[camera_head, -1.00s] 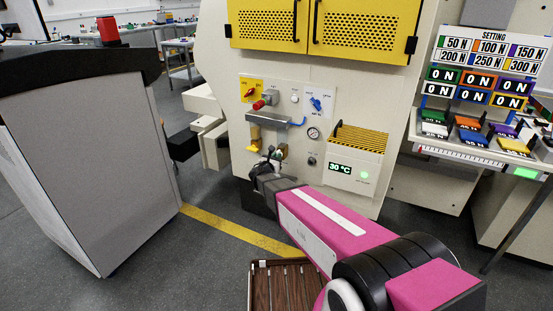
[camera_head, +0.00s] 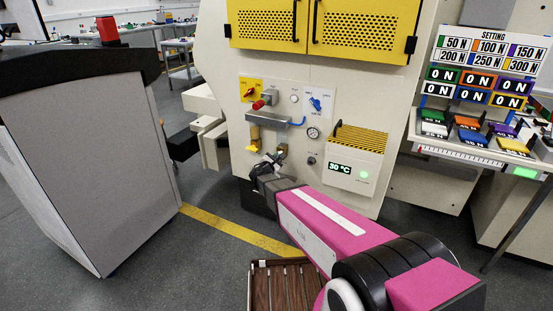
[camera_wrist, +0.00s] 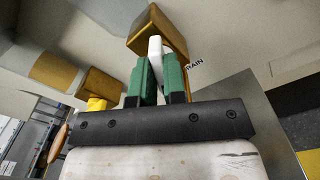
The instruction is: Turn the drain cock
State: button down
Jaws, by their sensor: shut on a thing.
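The drain cock has a brass-coloured body (camera_wrist: 163,30) and a pale lever (camera_wrist: 155,52), with part of a label reading "RAIN" beside it in the wrist view. My gripper (camera_wrist: 156,78) has green finger pads closed on the lever from both sides. The lever's lower end is hidden between the pads. In the head view my gripper (camera_head: 268,164) is at the lower front of the cream machine, beside the small brass cock (camera_head: 282,152). The lever itself is too small to make out there.
Another brass-coloured block with a yellow part (camera_wrist: 97,103) is left of my gripper. Above are a red knob (camera_head: 259,104), a blue handle (camera_head: 316,104) and a gauge (camera_head: 313,133). A display panel (camera_head: 352,170) stands at right. A wooden slatted tray (camera_head: 262,285) is below my arm.

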jog(key=m, duration=1.1)
jog(key=shift+s+d+f, duration=0.15)
jog(key=shift+f, duration=0.15)
jog(key=shift+m, duration=0.5)
jog(key=c, duration=1.2)
grip_release()
jog(key=v, duration=1)
jog(key=shift+s+a, duration=0.2)
jog(key=shift+s, duration=0.1)
